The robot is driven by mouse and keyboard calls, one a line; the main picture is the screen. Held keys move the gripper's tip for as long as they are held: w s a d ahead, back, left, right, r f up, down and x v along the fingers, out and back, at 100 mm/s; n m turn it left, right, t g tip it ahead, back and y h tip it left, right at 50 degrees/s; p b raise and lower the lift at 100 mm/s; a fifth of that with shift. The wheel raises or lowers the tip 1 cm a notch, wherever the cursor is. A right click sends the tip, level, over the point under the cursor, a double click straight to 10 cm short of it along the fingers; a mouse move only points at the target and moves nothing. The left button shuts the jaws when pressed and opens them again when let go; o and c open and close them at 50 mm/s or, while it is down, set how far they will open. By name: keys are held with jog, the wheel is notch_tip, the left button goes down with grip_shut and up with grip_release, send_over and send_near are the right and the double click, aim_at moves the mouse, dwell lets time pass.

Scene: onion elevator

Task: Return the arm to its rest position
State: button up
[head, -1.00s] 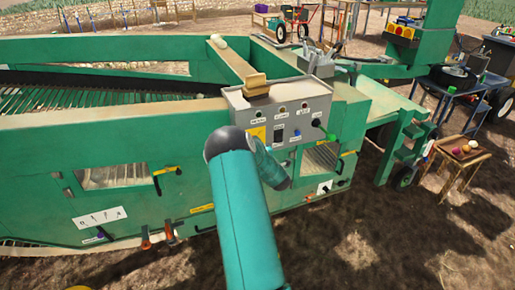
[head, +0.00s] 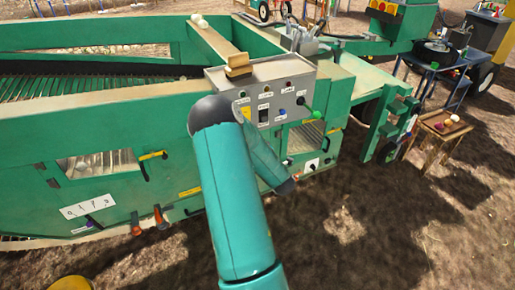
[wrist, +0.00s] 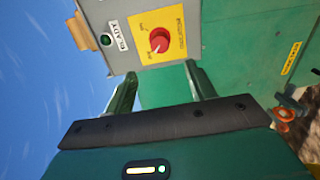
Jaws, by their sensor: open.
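My teal arm (head: 235,200) rises from the bottom of the head view, with its dark elbow in front of the green machine. Beyond the elbow a link angles down to the right; my gripper is not clearly seen there. In the wrist view my gripper (wrist: 160,72) is open and empty, its two dark green fingers spread apart. Past the fingers is the grey control box (wrist: 118,50) with a red knob (wrist: 160,40) on a yellow plate. The fingers appear apart from the knob. The same control box (head: 290,72) stands on the machine in the head view.
The long green machine (head: 40,155) fills the left and middle, with orange-handled levers (head: 160,217) low on its side. A small wooden table (head: 435,125) with onions stands right. A blue table (head: 440,75) is behind it. Bare soil (head: 390,230) lies open at lower right.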

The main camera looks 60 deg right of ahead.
jog(key=shift+v, duration=0.85)
jog(key=w+a+r+m+g+y, duration=0.1)
jog(key=w+a+r+m+g, duration=0.1)
jog(key=w+a+r+m, duration=0.35)
jog(key=w+a+r+m+g+y, duration=0.1)
jog(key=w+a+r+m+g, duration=0.15)
jog(key=w+a+r, duration=0.5)
jog(key=s+a+r+m+y, duration=0.1)
jog(key=s+a+r+y, duration=0.15)
jog(key=a, duration=0.55)
jog(key=s+a+r+m+y, duration=0.1)
jog(key=a+r+m, duration=0.15)
jog(key=a, duration=0.55)
jog(key=s+a+r+g+y, duration=0.2)
jog(key=s+a, duration=0.7)
jog(key=a, duration=0.1)
jog(key=s+a+r+g+y, duration=0.1)
jog(key=s+a+r+g, duration=0.1)
jog(key=s+a, duration=0.7)
jog(key=shift+s+a+r+g+y, duration=0.3)
jog(key=shift+a+g, duration=0.35)
jog(key=shift+a, duration=0.3)
jog(key=shift+w+f+m, duration=0.1)
jog(key=shift+m, duration=0.15)
